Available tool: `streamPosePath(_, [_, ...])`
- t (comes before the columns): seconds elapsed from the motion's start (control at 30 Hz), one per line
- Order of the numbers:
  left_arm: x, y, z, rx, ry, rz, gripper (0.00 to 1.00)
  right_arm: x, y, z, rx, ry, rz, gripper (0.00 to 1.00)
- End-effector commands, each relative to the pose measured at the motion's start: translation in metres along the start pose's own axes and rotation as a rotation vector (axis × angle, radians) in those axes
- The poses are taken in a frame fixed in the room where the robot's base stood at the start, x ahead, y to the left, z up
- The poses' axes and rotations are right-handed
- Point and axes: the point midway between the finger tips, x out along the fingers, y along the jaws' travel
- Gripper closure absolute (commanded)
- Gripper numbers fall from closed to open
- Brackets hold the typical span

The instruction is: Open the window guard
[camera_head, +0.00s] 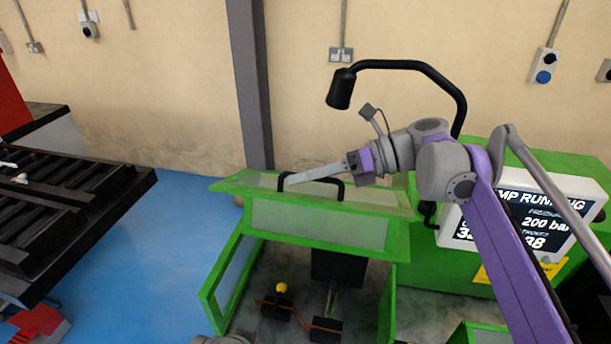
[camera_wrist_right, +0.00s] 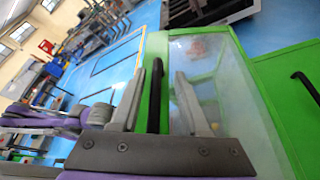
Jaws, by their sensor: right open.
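The window guard (camera_head: 320,222) is a green frame with clear panels on the green machine, in the middle of the head view. Below its front panel the space is open and shows the inside. A black bar handle (camera_head: 336,182) stands on its upper panel. My right gripper (camera_head: 292,180) reaches in from the right, level with the handle. In the wrist view my right gripper (camera_wrist_right: 158,92) is open, with the black handle (camera_wrist_right: 155,95) between its two grey fingers. Contact cannot be told.
A bent black arm with a lamp-like head (camera_head: 341,89) rises behind my right arm. A screen (camera_head: 470,230) stands right of the guard. A yellow knob (camera_head: 282,287) shows inside the machine. A dark slatted rack (camera_head: 60,205) stands left, with clear blue floor (camera_head: 165,240) between.

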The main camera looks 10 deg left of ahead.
Motion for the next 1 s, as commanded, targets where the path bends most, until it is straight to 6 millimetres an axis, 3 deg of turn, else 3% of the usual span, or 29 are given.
streamPosePath(0.33, [0.000,0.000,0.001,0.000,-0.001,0.000,1.00,-0.010,0.001,0.001,0.000,-0.002,0.001,0.55])
streamPosePath(0.7, [0.002,0.000,0.003,0.000,-0.003,0.000,1.00,-0.081,0.000,0.001,0.001,-0.003,-0.002,0.55])
streamPosePath(1.0, [0.002,0.000,0.002,0.000,-0.002,0.000,1.00,-0.108,0.001,0.001,-0.001,-0.001,0.001,0.55])
